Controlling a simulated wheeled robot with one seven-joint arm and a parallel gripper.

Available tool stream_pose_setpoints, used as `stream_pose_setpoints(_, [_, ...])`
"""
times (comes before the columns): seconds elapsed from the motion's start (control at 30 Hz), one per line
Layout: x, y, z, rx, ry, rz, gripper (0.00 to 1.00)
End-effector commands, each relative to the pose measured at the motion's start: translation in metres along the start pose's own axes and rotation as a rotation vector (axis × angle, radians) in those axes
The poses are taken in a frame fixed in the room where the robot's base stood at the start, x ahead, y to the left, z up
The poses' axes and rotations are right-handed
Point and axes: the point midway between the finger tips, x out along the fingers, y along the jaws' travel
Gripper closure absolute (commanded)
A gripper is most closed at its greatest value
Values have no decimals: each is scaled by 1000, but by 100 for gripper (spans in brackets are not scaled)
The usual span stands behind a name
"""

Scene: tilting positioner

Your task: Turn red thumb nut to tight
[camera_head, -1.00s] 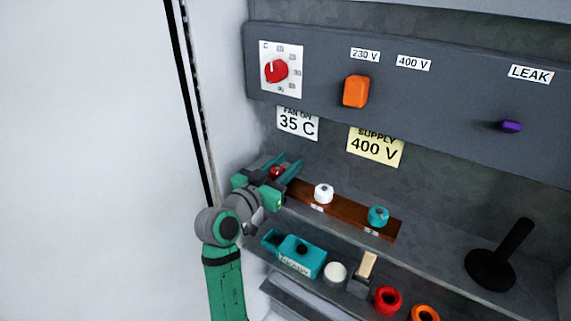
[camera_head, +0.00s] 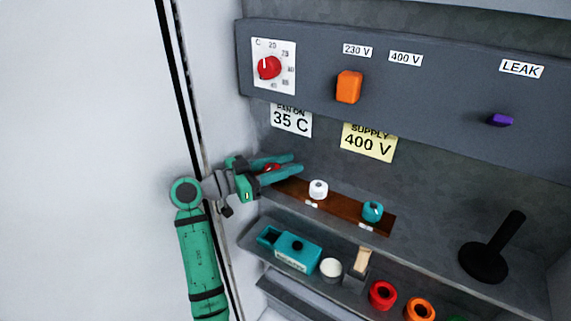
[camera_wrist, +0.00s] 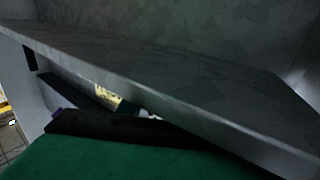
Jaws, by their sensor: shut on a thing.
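The red thumb nut (camera_head: 272,168) is at the left end of the brown wooden strip (camera_head: 340,208) on the upper shelf. Only part of it shows between the fingers. My gripper (camera_head: 282,167) comes in from the left and is shut on the red thumb nut, with one finger behind it and one in front. A white nut (camera_head: 318,189) and a teal nut (camera_head: 372,211) stand on the same strip to the right, apart from the gripper. In the wrist view the nut cannot be made out; mostly dark grey surfaces and a green part show.
Above is a panel with a red dial (camera_head: 269,67), an orange switch (camera_head: 348,87) and a purple knob (camera_head: 499,120). A black lever (camera_head: 490,248) stands right. The lower shelf holds a teal box (camera_head: 291,251), a white item (camera_head: 331,268) and red (camera_head: 382,295) and orange (camera_head: 420,309) rings.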

Motion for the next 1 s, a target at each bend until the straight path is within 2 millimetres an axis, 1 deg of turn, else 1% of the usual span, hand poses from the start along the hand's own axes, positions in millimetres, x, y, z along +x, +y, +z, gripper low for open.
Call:
stream_pose_setpoints(0.37, [1,0,1,-1,-2,7,90])
stream_pose_setpoints(0.4, [1,0,1,-1,-2,7,65])
stream_pose_setpoints(0.47, [1,0,1,-1,-2,7,51])
stream_pose_setpoints(0.5, [1,0,1,-1,-2,7,49])
stream_pose_setpoints(0.83, [1,0,-3,0,-1,7,49])
stream_pose_setpoints(0.93, [0,0,-12,2,-1,6,49])
stream_pose_setpoints(1.0, [0,1,-22,4,-1,6,49])
